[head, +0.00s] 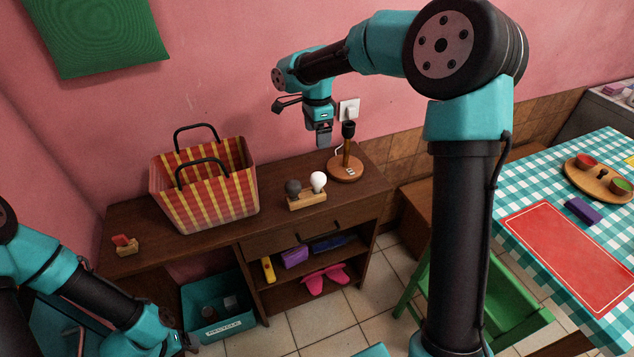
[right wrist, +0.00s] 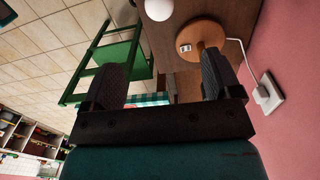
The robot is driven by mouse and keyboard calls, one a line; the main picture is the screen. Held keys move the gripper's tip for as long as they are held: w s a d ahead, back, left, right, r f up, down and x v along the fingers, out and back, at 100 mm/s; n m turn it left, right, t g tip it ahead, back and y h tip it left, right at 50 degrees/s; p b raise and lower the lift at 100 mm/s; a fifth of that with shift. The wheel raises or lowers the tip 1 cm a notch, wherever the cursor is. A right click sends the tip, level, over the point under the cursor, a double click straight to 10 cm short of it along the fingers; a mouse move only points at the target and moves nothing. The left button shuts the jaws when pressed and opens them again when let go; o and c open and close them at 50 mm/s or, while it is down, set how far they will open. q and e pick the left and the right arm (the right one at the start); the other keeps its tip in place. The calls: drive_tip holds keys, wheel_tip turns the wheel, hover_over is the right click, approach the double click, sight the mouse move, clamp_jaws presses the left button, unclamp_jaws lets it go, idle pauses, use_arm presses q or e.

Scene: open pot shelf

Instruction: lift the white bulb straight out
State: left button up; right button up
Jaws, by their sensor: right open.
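The white bulb (head: 318,180) stands upright in a small wooden holder (head: 308,201) on the brown desk, beside a dark bulb (head: 293,187). In the right wrist view the white bulb (right wrist: 158,9) is partly cut off at the top edge. My right gripper (head: 323,143) hangs above and behind the white bulb, in front of the wall, pointing down. It is open and empty; its two dark fingers stand wide apart in the right wrist view (right wrist: 162,75).
A lamp stand (head: 347,168) without a shade stands close to the right gripper; its cord runs to a wall socket (head: 349,109). A red and yellow checked basket (head: 205,195) stands left on the desk. A teal bin (head: 218,318) is below. The desk front near the holder is bare.

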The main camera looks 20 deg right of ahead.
sight(318, 173)
drive_tip(key=f, duration=1.2)
drive_tip(key=shift+s+f, duration=0.1)
drive_tip(key=shift+s, duration=0.1)
drive_tip(key=shift+f, duration=0.1)
drive_tip(key=shift+s+a+f, duration=0.1)
drive_tip(key=shift+s+f, duration=0.05)
drive_tip(key=shift+f, duration=2.35)
drive_tip(key=c, duration=0.8)
drive_tip(key=shift+r, duration=0.1)
